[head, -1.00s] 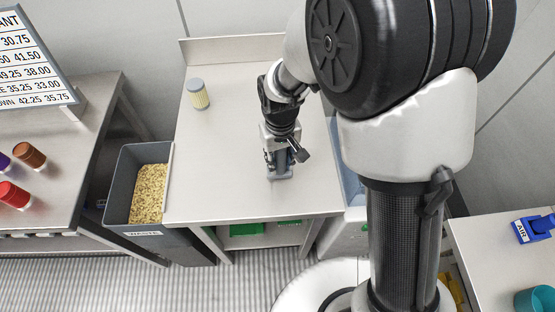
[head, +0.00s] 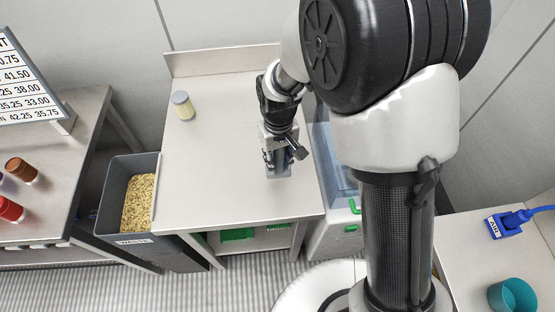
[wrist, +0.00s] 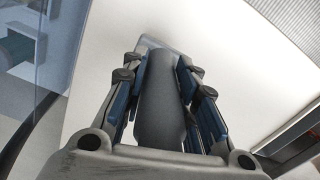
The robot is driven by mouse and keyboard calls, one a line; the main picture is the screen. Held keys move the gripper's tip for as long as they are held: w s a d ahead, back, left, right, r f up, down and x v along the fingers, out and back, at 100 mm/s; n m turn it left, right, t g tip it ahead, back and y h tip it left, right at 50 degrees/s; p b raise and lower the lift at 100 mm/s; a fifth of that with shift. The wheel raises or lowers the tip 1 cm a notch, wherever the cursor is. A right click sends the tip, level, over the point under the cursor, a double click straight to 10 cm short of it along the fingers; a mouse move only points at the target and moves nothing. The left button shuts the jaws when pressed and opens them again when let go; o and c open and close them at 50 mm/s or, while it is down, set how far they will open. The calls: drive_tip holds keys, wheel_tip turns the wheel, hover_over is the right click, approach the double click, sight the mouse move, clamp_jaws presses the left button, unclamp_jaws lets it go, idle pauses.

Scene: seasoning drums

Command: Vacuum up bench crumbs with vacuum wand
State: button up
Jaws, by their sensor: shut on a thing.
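My gripper (head: 272,155) is over the right part of the steel bench (head: 215,190). It is shut on the grey vacuum wand, whose flat nozzle (head: 278,171) is at the bench top. In the wrist view the dark grey wand (wrist: 162,95) lies between both fingers of my gripper (wrist: 165,85), with the nozzle end pointing away from me. I cannot tell whether the nozzle touches the surface. No crumbs can be made out on the bench.
A small jar (head: 182,105) stands at the bench's back left. A grey waste bin (head: 110,205) with tan bits stands left of the bench. A clear-sided machine (head: 330,170) stands close on the right. The bench's middle and front left are clear.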

sight(278, 153)
drive_tip(key=shift+r+p, duration=1.05)
drive_tip(key=shift+r, duration=0.65)
